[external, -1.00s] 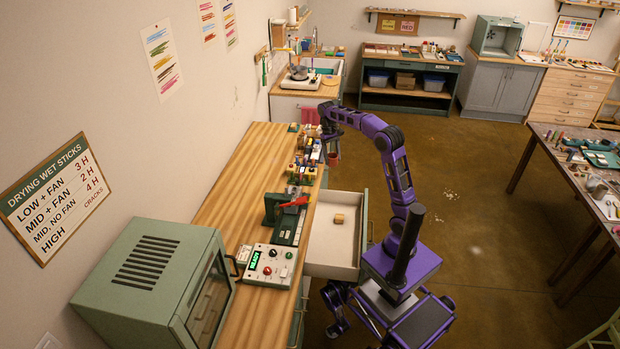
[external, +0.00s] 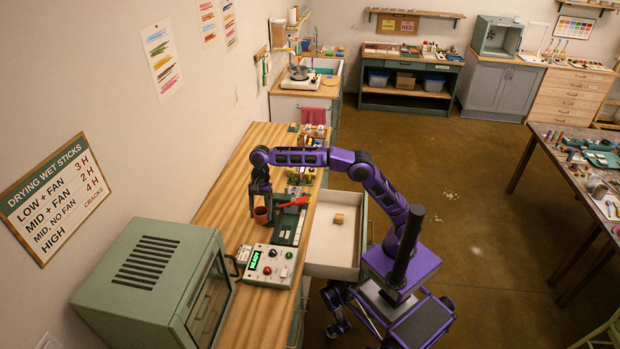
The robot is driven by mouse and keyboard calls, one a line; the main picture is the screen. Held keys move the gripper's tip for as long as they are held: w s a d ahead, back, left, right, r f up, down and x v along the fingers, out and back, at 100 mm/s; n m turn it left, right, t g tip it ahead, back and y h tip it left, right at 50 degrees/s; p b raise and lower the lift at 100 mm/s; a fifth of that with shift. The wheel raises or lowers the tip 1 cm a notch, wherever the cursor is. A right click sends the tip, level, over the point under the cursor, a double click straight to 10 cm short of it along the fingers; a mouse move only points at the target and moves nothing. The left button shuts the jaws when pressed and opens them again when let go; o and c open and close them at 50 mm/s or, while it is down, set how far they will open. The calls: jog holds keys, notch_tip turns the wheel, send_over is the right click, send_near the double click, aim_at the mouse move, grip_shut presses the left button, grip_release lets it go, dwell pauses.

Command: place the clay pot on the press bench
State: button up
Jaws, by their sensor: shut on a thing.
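The clay pot (external: 261,215) is a small reddish-brown cup at the left side of the wooden bench (external: 232,172). My gripper (external: 260,205) points down and is shut on the pot. The pot looks upright, beside the green press with the red lever (external: 297,202). I cannot tell whether the pot's base touches the bench top. My gripper and the pot hide part of the press.
A control box with a green display (external: 268,264) stands in front of the press, and a green oven (external: 155,275) is at the near left. An open drawer (external: 333,245) holding a small tan block (external: 339,219) juts out to the right. Small items stand behind the press.

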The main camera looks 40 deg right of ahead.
jog(key=s+a+m+t, duration=0.1)
jog(key=s+a+m, duration=0.1)
jog(key=s+a, duration=0.75)
jog(key=s+a+m, duration=0.2)
jog(key=s+a, duration=0.3)
jog(key=s, duration=0.9)
jog(key=shift+y, duration=0.3)
jog(key=f, duration=1.8)
jog(key=f+b, duration=0.1)
jog(key=f, duration=0.8)
jog(key=shift+w+a+f, duration=0.1)
jog(key=shift+w+f, duration=0.25)
jog(key=shift+f, duration=0.05)
jog(key=shift+f, duration=0.15)
jog(key=o, duration=1.5)
jog(key=v, duration=1.2)
jog(key=shift+p, duration=0.4)
